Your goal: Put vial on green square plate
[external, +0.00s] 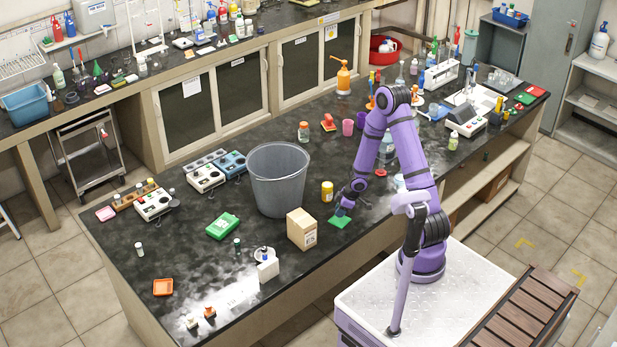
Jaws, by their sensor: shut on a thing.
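The green square plate (340,222) lies flat on the black bench near its front edge, right of a cardboard box. My gripper (343,209) points down just above the back of the plate. It is shut on a small dark bluish vial (340,212), mostly hidden by the fingers. I cannot tell whether the vial touches the plate.
The cardboard box (301,229) stands close to the left of the plate, with a yellow can (327,191) behind it. A large grey bin (279,178) stands further left. Two other small vials stand at the left (139,249) and near a green box (222,226).

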